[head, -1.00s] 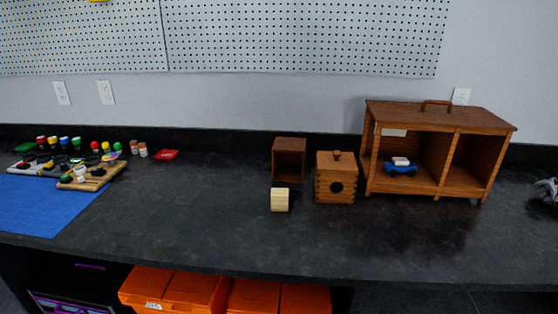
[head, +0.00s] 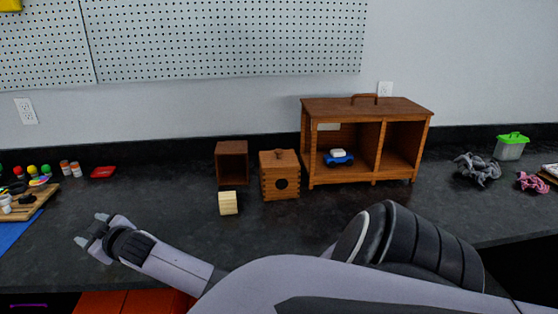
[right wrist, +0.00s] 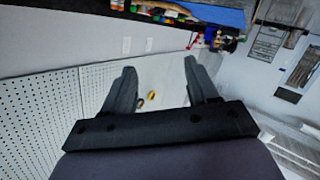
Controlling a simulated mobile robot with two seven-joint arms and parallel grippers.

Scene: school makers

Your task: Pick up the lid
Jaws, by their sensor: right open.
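A wooden lid (head: 279,156) with a small round knob sits on a small wooden box (head: 279,183) with a dark round hole in its front, near the middle of the bench. My right gripper (head: 90,228) is at the left front of the bench, well left of the box and lid. It is empty, with its two fingers apart in the right wrist view (right wrist: 159,68). The lid cannot be made out in the right wrist view. My left gripper is not in view.
A dark open box (head: 232,162) and a pale wooden block (head: 228,203) are left of the lidded box. A large wooden cabinet (head: 366,108) holding a blue toy car (head: 338,158) stands to its right. My right arm crosses the front. Green-lidded bin (head: 510,147) far right.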

